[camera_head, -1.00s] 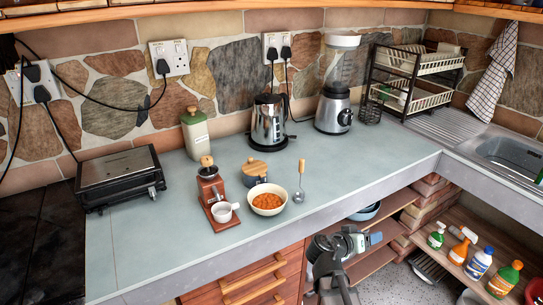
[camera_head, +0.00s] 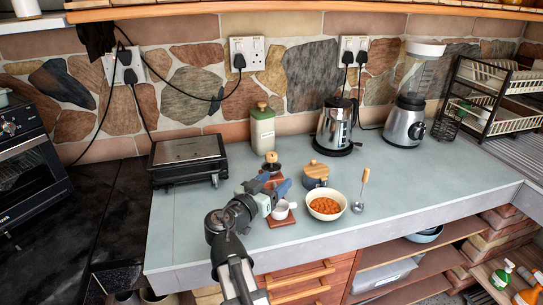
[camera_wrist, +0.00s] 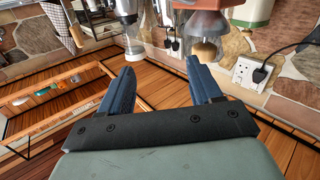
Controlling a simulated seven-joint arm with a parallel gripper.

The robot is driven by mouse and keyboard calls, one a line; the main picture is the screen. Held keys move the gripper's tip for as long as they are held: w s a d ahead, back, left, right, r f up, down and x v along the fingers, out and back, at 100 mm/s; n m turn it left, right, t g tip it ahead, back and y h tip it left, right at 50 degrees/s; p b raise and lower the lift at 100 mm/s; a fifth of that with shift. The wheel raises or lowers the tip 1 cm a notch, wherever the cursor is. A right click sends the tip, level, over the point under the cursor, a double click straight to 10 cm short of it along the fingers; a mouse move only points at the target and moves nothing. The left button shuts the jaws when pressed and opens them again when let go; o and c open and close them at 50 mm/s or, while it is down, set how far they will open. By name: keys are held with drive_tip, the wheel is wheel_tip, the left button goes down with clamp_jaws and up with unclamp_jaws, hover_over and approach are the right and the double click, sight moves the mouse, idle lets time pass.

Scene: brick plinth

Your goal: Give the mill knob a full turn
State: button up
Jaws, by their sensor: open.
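The mill (camera_head: 274,179) stands on the counter on a red-brown wooden base, with a white cup (camera_head: 281,209) at its front. Its rounded top (camera_head: 272,160) shows just above my gripper; the knob is too small to make out clearly. My gripper (camera_head: 275,184) is open and empty, in front of the mill, and hides much of its body. In the wrist view, which is upside down, the mill's body (camera_wrist: 207,19) and rounded top (camera_wrist: 204,50) lie beyond the right finger, not between the fingers. I cannot tell whether the gripper touches the mill.
A bowl of orange food (camera_head: 325,206), a jar with a wooden lid (camera_head: 316,177) and a spoon (camera_head: 361,190) are to the right. A grill (camera_head: 188,161) is left, with bare counter (camera_head: 185,222) in front.

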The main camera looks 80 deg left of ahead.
drive_tip(key=y, duration=0.1)
approach(268, 158)
drive_tip(key=shift+g, duration=0.4)
drive_tip(key=x, duration=1.1)
drive_tip(key=shift+w+a+r, duration=0.15)
drive_tip(key=shift+w+r, duration=0.05)
drive_tip(key=shift+w, duration=0.2)
drive_tip(key=c, duration=1)
